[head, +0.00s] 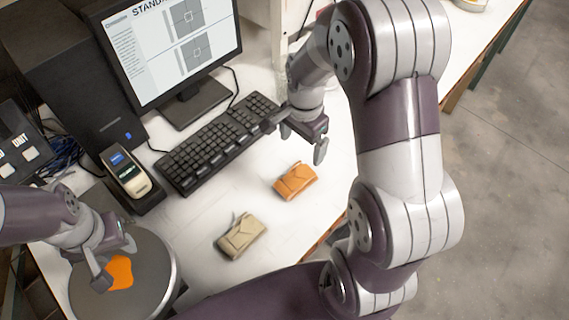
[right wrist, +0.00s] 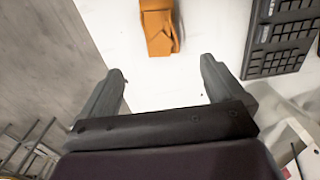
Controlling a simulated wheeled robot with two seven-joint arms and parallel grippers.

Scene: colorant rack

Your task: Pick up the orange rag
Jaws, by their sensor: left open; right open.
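The orange rag (head: 295,181) lies folded on the white table, in front of the keyboard. In the right wrist view the orange rag (right wrist: 158,28) is at the top, beyond the fingertips and roughly between their lines. My right gripper (head: 303,142) is open and empty, above the table and just behind the rag in the head view; its spread fingers also show in the right wrist view (right wrist: 163,70). My left gripper (head: 118,264) is open over a round dark plate (head: 150,290) with a flat orange patch (head: 121,272) on it.
A beige folded rag (head: 241,236) lies left of the orange one. A black keyboard (head: 218,143), a monitor (head: 175,45) and a small handheld device (head: 127,175) on a dark base stand behind. The table's right edge is near the orange rag.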

